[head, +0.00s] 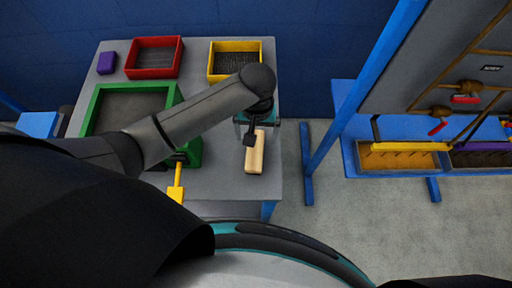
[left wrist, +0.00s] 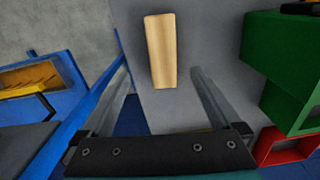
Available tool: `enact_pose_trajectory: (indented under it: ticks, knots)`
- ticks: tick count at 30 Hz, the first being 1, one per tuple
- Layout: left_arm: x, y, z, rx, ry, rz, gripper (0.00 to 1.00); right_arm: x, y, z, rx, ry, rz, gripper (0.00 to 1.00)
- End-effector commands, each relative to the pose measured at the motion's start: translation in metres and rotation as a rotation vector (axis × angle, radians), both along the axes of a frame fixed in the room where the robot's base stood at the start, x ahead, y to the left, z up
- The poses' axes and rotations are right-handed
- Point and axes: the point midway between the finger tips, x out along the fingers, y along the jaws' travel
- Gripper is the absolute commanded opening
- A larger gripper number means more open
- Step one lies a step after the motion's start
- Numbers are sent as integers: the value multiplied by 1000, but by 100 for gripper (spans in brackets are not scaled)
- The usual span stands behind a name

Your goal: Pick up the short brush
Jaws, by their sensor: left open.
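A short, light wooden piece (head: 255,153) lies on the grey table near its right edge; it looks like the short brush, but I see no bristles. In the left wrist view the piece (left wrist: 160,50) lies ahead, roughly between the lines of the two fingers. My left gripper (head: 256,132) is open and empty, above the far end of the wooden piece. The gripper covers part of that end in the head view. I cannot tell the exact height gap. My right gripper is not in view.
A green tray (head: 94,104), a red bin (head: 154,73) and a yellow bin (head: 235,46) stand on the table, with a purple block (head: 106,62). A yellow-handled tool (head: 176,192) lies at the near edge. A blue-framed rack (head: 345,118) stands to the right.

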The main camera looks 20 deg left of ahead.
Motion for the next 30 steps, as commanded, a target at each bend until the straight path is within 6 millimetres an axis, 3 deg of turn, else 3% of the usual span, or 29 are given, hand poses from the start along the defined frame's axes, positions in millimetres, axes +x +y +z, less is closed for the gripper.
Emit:
enact_pose_trajectory:
  ticks: [1,6,14,24,30]
  knots:
    - [-1,0,-14,3,3,0,98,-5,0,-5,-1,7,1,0]
    - [0,0,-45,1,1,0,98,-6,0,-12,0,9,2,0]
    - [1,1,-62,0,-1,-1,98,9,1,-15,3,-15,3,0]
    - [6,6,-105,0,0,-1,98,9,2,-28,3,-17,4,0]
    - [6,6,-110,-1,-1,-2,98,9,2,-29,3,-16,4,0]
